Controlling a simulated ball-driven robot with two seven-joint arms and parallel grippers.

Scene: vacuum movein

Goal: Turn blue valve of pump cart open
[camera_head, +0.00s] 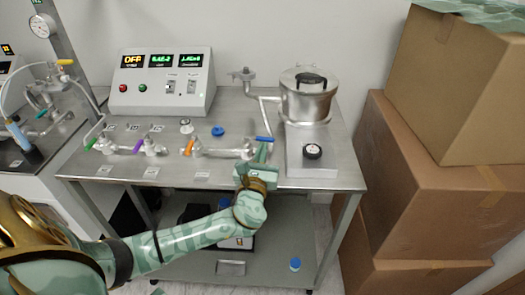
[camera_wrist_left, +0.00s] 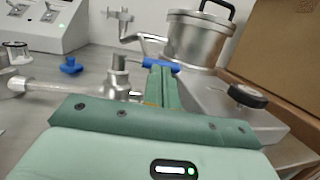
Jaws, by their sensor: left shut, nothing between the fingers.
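The pump cart (camera_head: 345,182) has a steel top with a row of small valves along its front. A blue valve handle (camera_head: 264,139) sits at the right end of the pipe, below the steel chamber; it also shows in the left wrist view (camera_wrist_left: 150,62), lying crosswise just beyond my fingertips. My left gripper (camera_head: 263,152) is shut and empty, its fingers pointing at this handle; I cannot tell whether they touch it. In the left wrist view the fingers (camera_wrist_left: 159,78) hide part of the valve behind them. My right gripper is not in view.
A steel chamber (camera_head: 305,103) with a lid and a control box (camera_head: 160,85) stand at the back. A blue knob (camera_head: 218,131), orange handle (camera_head: 189,147), purple handle (camera_head: 139,146) and green handle (camera_head: 91,143) lie to the left. Cardboard boxes (camera_head: 430,165) crowd the right.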

